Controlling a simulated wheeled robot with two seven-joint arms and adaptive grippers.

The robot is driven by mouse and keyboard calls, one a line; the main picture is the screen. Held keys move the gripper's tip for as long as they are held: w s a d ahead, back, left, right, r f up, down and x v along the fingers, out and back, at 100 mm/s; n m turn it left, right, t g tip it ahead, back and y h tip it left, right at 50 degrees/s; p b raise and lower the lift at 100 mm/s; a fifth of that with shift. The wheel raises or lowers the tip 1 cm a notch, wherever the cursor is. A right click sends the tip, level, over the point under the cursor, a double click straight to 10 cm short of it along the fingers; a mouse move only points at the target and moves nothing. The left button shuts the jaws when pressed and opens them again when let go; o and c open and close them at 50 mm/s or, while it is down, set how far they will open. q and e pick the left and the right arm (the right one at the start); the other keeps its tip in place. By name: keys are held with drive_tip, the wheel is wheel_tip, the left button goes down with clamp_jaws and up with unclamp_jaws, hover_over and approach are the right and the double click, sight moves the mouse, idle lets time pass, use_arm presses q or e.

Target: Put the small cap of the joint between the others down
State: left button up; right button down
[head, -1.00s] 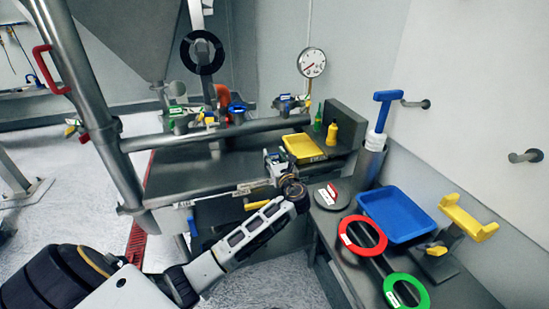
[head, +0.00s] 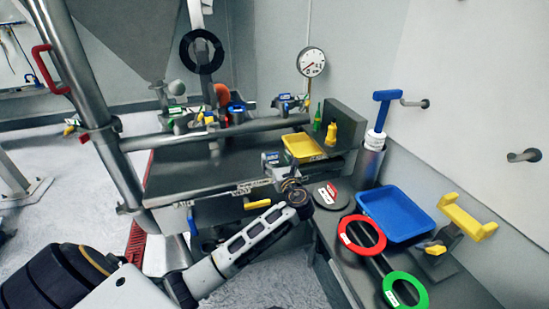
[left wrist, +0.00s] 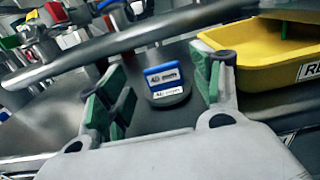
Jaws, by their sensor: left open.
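A small dark round cap with a blue-topped white label (left wrist: 165,84) stands on the dark shelf in the left wrist view. My left gripper (left wrist: 160,92) is open, with green pads on either side of the cap in that view. I cannot tell whether the pads touch the cap; they look apart from it. In the head view my left gripper (head: 276,168) is at the shelf's near edge, left of the yellow tray, and its fingers are too small to make out. Other joint parts with coloured tags (head: 237,112) stand farther back, behind a steel rail. My right gripper is not in view.
The steel rail (head: 225,133) crosses above the shelf. The yellow tray (left wrist: 257,64) is close on the right. On the right bench lie a grey disc (head: 325,199), a red ring (head: 347,238), a green ring (head: 391,296) and a blue tray (head: 397,238).

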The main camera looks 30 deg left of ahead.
use_arm(q)
drive_tip(key=v, duration=0.9)
drive_tip(key=shift+s+p, duration=0.15)
drive_tip(key=shift+p, duration=0.15)
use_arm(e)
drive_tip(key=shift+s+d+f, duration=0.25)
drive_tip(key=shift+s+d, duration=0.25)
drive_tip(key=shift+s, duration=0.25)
use_arm(q)
drive_tip(key=shift+d, duration=0.1)
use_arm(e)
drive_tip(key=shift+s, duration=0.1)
